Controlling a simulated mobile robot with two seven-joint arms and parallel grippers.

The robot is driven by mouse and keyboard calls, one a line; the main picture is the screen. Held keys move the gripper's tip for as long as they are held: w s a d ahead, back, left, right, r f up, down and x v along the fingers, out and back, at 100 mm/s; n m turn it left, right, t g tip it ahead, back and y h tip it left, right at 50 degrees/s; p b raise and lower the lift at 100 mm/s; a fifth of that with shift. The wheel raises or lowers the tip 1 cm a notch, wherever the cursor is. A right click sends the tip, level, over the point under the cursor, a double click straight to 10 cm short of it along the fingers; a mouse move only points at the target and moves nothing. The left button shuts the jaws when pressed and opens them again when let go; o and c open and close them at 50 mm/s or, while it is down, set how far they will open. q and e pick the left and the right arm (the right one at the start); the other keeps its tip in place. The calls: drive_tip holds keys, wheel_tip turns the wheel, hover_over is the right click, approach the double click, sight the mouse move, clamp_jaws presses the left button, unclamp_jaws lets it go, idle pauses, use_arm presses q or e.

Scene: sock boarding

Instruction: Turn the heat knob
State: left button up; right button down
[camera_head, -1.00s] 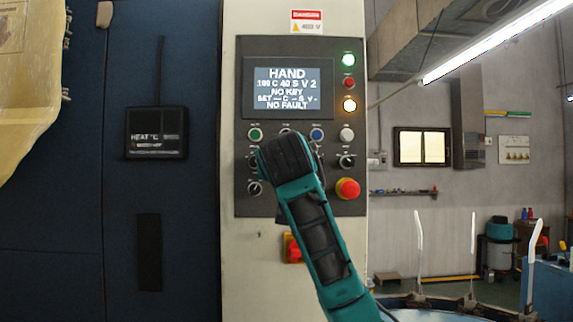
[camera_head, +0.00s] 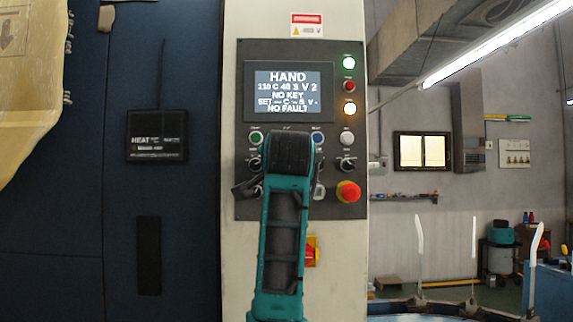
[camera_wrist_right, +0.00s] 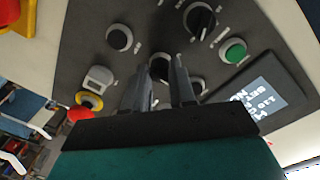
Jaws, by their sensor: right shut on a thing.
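A dark control panel (camera_head: 335,215) on a pale cabinet carries several black knobs, buttons and a lit display (camera_head: 288,92) that reads HAND, 110 C. My right arm (camera_head: 285,215) stands in front of its lower middle and hides part of the controls and the fingertips. In the right wrist view my right gripper (camera_wrist_right: 164,72) has its two grey fingers either side of a black knob (camera_wrist_right: 160,67) and is shut on it. The knob's label is not readable there, so I take it as the heat knob. My left gripper is not in view.
A red emergency button (camera_head: 348,191) with a yellow collar sits right of my arm. Another black knob (camera_wrist_right: 201,20) and a green button (camera_wrist_right: 234,52) are close to the fingers. A dark blue cabinet with a HEAT box (camera_head: 157,135) stands at left.

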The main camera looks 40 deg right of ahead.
drive_tip(key=shift+m+p, duration=0.35)
drive_tip(key=shift+m, duration=1.45)
drive_tip(key=c, duration=0.9)
unclamp_jaws()
drive_tip(key=shift+s, duration=0.1)
